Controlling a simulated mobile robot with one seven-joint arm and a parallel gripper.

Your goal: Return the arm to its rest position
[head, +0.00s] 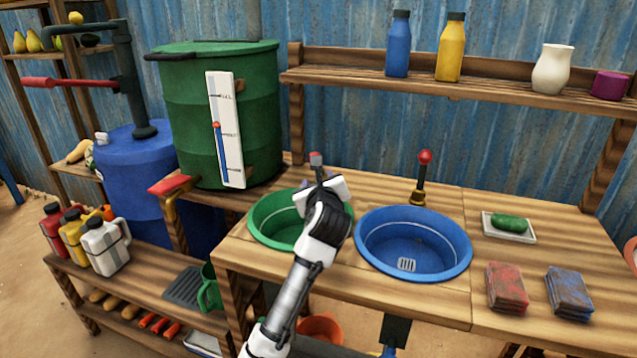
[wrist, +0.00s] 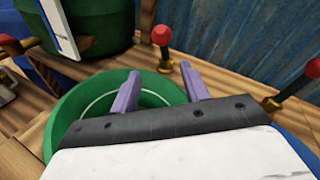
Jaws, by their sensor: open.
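My arm reaches up from the bottom of the head view, and my gripper (head: 318,172) is over the green basin (head: 262,234). In the wrist view my gripper (wrist: 160,88) shows two purple fingers spread apart with nothing between them. The green basin (wrist: 66,122) lies below the fingers. A red-knobbed tap (wrist: 163,50) stands just beyond the fingertips. My wrist and hand hide part of the green basin in the head view.
A blue basin (head: 460,262) with a red-knobbed tap (head: 422,180) is to the right. A green barrel (head: 180,110) with a gauge (head: 226,130) stands behind left. A shelf (head: 490,92) holds bottles. Sponges (head: 507,287) and a soap dish (head: 490,228) sit at right.

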